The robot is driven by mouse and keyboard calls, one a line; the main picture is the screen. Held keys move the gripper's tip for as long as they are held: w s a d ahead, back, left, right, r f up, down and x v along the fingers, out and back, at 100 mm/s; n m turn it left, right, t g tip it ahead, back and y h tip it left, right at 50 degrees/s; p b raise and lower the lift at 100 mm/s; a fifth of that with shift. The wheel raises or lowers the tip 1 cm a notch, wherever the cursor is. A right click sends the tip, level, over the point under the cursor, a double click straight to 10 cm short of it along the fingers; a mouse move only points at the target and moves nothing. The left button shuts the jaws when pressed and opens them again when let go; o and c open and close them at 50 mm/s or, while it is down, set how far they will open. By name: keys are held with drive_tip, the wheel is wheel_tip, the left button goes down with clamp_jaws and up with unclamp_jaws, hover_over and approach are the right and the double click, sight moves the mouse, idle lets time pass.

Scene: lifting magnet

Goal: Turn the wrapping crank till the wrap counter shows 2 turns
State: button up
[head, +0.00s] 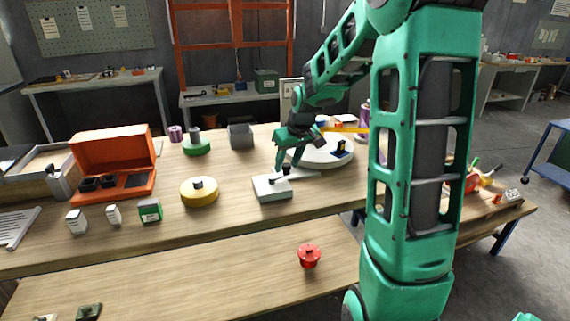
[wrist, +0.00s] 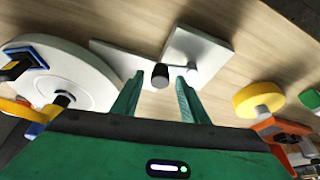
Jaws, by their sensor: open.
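The crank is on a small white box (head: 272,190) on the bench; the box also shows in the wrist view (wrist: 208,48). A short arm on its top ends in a black knob (wrist: 160,76). My gripper (head: 286,167) is above the box in the head view, pointing down. In the wrist view my gripper (wrist: 158,85) is open, with one finger on each side of the knob; I cannot tell whether either touches it. A flat white plate (wrist: 125,58) lies beside the box. I can read no counter or number.
A large white disc (wrist: 75,75) with a blue-and-black piece and a yellow bar lies beside the plate. A yellow round weight (head: 199,193) and an open orange case (head: 113,150) are to the left. A red weight (head: 309,256) sits on the lower front shelf.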

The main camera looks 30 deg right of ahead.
clamp_jaws()
